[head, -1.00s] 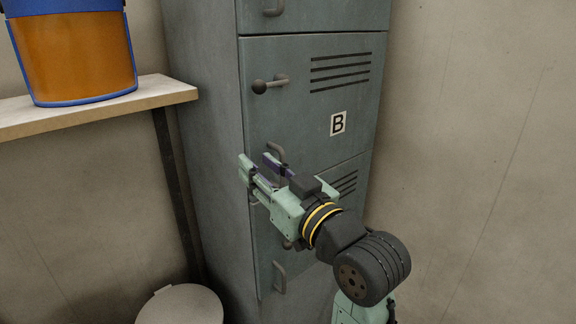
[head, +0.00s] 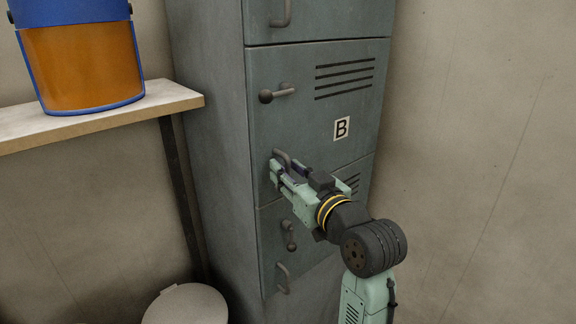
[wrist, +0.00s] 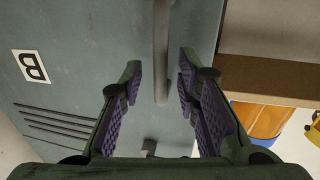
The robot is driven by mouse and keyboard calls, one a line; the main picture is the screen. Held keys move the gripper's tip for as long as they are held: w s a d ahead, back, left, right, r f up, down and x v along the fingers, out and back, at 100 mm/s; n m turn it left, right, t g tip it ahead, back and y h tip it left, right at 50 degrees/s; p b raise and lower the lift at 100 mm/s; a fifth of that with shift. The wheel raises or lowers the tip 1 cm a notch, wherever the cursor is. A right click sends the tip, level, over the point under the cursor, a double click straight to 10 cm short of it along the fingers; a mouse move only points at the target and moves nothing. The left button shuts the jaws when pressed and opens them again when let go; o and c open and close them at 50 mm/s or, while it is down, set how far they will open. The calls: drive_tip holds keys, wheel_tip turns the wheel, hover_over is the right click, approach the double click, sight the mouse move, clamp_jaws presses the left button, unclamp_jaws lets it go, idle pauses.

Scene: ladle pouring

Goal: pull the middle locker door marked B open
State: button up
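The middle locker door marked B (head: 315,125) looks flush with its frame; its B label shows in the wrist view (wrist: 31,68). Its latch lever with a ball knob (head: 266,97) lies roughly level near the upper left of the door. Its bar handle (wrist: 161,45) is low on the left side, partly hidden by my gripper in the head view (head: 283,158). My gripper (head: 279,170) is at this handle. In the wrist view, its purple-padded fingers (wrist: 160,75) are spread with the bar between them, with a gap on both sides.
The lower locker door has a hanging latch lever (head: 290,238) and a handle (head: 283,277). A wooden shelf (head: 100,118) at the left carries an orange and blue container (head: 82,65). A round pale lid (head: 185,305) is at the lower left. The right wall is bare.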

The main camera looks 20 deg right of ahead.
drive_tip(key=shift+w, duration=0.3)
drive_tip(key=shift+c, duration=0.5)
clamp_jaws()
